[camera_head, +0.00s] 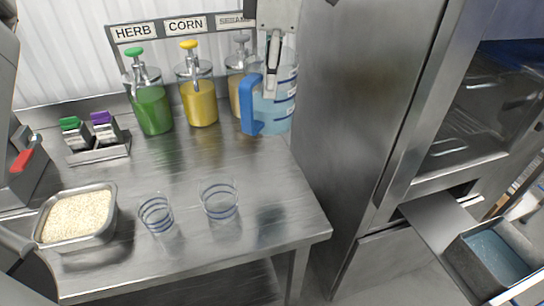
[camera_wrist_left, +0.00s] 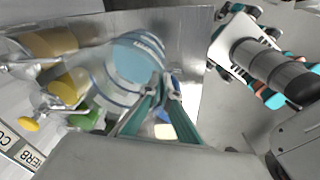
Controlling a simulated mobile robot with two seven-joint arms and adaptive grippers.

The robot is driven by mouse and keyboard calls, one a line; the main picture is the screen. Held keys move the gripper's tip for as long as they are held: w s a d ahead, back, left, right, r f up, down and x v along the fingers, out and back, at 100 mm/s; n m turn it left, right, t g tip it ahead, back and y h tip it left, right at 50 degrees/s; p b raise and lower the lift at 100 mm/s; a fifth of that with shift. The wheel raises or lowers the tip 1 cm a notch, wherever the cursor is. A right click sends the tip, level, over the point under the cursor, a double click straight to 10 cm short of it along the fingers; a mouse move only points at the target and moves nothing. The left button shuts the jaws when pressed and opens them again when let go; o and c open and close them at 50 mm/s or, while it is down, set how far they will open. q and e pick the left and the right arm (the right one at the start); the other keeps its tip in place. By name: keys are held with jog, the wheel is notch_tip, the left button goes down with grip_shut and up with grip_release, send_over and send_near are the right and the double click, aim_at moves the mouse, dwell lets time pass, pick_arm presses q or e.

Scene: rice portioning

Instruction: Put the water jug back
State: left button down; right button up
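The water jug (camera_head: 281,108) is clear with blue stripes and a blue handle (camera_head: 250,104) on its left side. It stands upright at the back right of the steel counter, beside the pump dispensers. My left gripper (camera_head: 272,88) comes down from above, in front of the jug and just right of its handle. The jug also shows in the left wrist view (camera_wrist_left: 135,62), beyond the fingertips. There the left gripper (camera_wrist_left: 166,84) has a narrow gap between its fingers, with nothing seen held. Whether a finger touches the jug is unclear. My right gripper is out of view.
Green herb (camera_head: 152,110), yellow corn (camera_head: 199,103) and sesame (camera_head: 236,92) pumps stand left of the jug. Two striped glasses (camera_head: 156,213) (camera_head: 219,200) and a rice tray (camera_head: 112,212) are at the front. A steel cabinet (camera_head: 350,110) rises close on the right.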

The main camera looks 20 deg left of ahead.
aim_at(270, 135)
pick_arm(q)
notch_tip(270, 135, down, 11)
jog(key=shift+f+b, duration=0.1)
jog(key=shift+b, duration=0.3)
jog(key=shift+f, duration=0.65)
notch_tip(270, 135, down, 4)
jog(key=shift+w+r, duration=0.1)
jog(key=c, duration=2.3)
grip_release()
jog(key=shift+f, duration=0.2)
jog(key=r, duration=0.8)
jog(key=d+r, duration=0.1)
jog(key=r, duration=0.3)
jog(key=shift+r, duration=0.15)
